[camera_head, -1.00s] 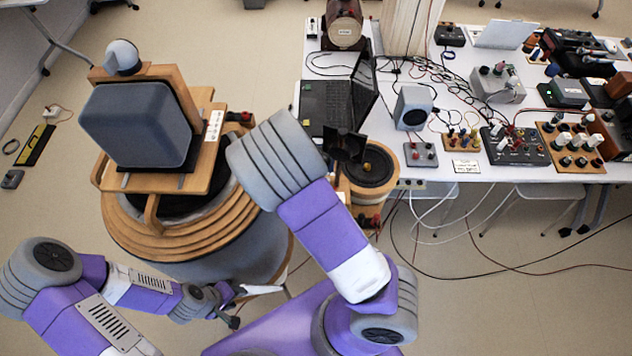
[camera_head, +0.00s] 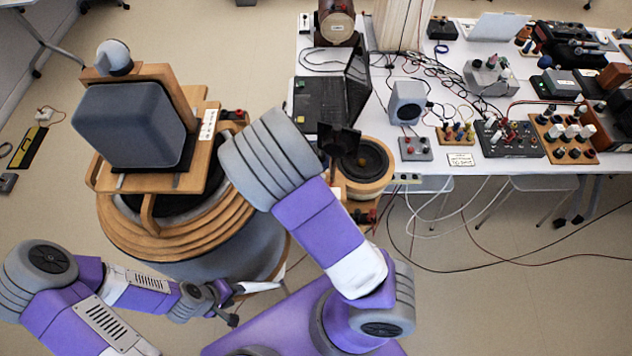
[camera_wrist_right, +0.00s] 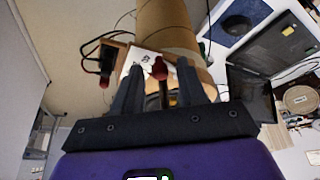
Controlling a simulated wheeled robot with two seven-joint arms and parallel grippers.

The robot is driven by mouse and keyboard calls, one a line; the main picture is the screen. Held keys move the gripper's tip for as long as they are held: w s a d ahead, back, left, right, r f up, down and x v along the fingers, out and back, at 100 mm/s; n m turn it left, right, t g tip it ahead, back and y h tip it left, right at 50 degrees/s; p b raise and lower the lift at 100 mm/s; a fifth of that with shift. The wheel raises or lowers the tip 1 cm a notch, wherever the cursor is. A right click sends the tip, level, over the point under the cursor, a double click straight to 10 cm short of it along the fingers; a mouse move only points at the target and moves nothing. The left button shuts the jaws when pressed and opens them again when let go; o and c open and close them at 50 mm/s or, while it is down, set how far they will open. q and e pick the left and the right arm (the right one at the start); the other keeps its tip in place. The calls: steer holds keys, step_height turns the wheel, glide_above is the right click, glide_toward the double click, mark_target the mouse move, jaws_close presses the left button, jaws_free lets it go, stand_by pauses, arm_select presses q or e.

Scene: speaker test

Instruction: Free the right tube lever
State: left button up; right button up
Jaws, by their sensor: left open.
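My right gripper (camera_wrist_right: 160,65) is open in the right wrist view, its two dark fingers apart. A red knob (camera_wrist_right: 159,69) shows between them with a gap on each side; I cannot tell whether it is the tube lever. Behind it are a white label plate and a wooden cylinder (camera_wrist_right: 165,25). In the head view the right gripper (camera_head: 338,140) is a dark shape beside a round wooden speaker (camera_head: 365,168); the lever cannot be made out there. My left gripper (camera_head: 232,303) is open and low, in front of the big round wooden drum (camera_head: 160,240).
A grey padded box (camera_head: 130,122) stands on the drum's wooden frame. The white table (camera_head: 520,175) at right holds a laptop (camera_head: 325,103), a small speaker (camera_head: 408,102), terminal boxes and cables. Loose cables hang to the floor. Open floor (camera_head: 520,290) lies at lower right.

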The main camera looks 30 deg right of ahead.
steer(key=p+v, duration=0.1)
steer(key=v, duration=0.6)
steer(key=shift+r, duration=0.3)
steer(key=shift+a, duration=0.1)
stand_by(0.4)
